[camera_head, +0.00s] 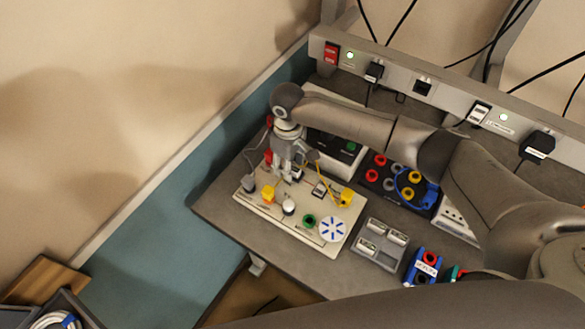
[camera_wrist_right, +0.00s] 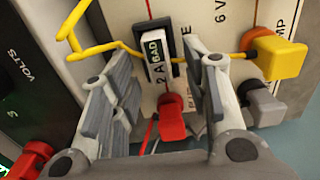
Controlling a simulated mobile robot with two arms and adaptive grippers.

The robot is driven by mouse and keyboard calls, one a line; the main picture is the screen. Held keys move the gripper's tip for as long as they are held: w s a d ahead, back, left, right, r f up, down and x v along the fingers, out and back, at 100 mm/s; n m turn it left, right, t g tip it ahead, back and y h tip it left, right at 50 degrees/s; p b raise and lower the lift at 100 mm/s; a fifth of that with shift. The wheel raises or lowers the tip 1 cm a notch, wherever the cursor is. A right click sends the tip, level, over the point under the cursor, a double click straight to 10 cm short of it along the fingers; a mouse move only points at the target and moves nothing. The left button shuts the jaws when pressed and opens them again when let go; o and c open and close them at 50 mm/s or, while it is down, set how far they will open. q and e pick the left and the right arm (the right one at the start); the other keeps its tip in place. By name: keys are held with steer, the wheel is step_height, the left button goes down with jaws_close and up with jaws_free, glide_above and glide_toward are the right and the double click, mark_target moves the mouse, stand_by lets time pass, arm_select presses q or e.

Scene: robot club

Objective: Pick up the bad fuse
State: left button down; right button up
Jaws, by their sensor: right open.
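The bad fuse (camera_wrist_right: 153,56) is a small pale block with a dark label reading "BAD". In the right wrist view it sits in a black holder (camera_wrist_right: 171,38) on a cream circuit board (camera_wrist_right: 205,14). My right gripper (camera_wrist_right: 166,72) is open, with one finger on each side of the fuse and visible gaps between. In the head view my right gripper (camera_head: 287,172) points down over the left back part of the board (camera_head: 262,212) and partly hides the holder area. My left gripper is not in view.
A yellow wire (camera_wrist_right: 110,47) passes beside the fuse to a yellow plug (camera_wrist_right: 276,58). A red plug (camera_wrist_right: 171,115) stands close by. Right of the board are a grey block (camera_head: 379,245) with several pale inserts and a black socket box (camera_head: 382,178). A power rail (camera_head: 445,98) runs behind.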

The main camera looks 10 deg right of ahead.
steer(key=shift+c, duration=0.4)
steer(key=c, duration=0.9)
steer(key=shift+o, duration=0.2)
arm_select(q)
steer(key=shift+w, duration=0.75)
arm_select(e)
steer(key=shift+r, duration=0.15)
